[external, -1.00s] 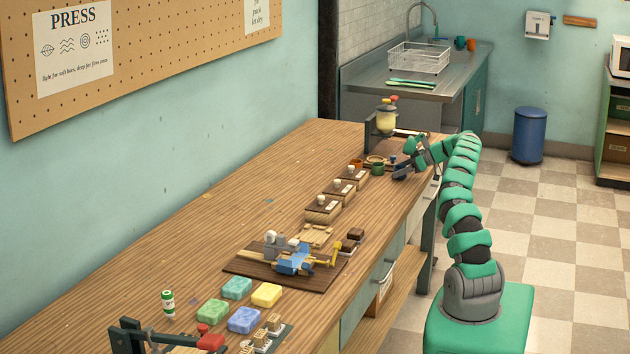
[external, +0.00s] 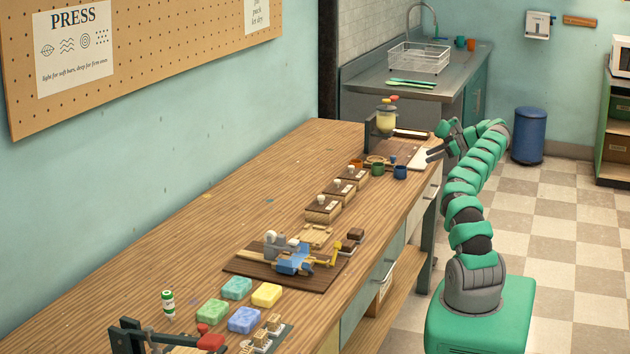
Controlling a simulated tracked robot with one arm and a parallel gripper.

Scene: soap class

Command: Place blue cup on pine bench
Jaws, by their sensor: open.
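The blue cup (external: 400,172) stands upright on the long wooden bench (external: 230,207), near its right edge toward the far end. It sits just right of a green cup (external: 377,169). My gripper (external: 431,155) is open and empty, above and to the right of the blue cup and apart from it, at the bench's right edge. The long bench has a brown wood top; whether it is the pine bench I cannot tell for certain.
An orange-brown cup (external: 356,165) stands by the green one. A dispenser (external: 385,121) stands at the far end. Stamp blocks (external: 323,209), a blue-clamped jig (external: 293,261) and soap bars (external: 244,319) line the bench. Its left side is mostly clear.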

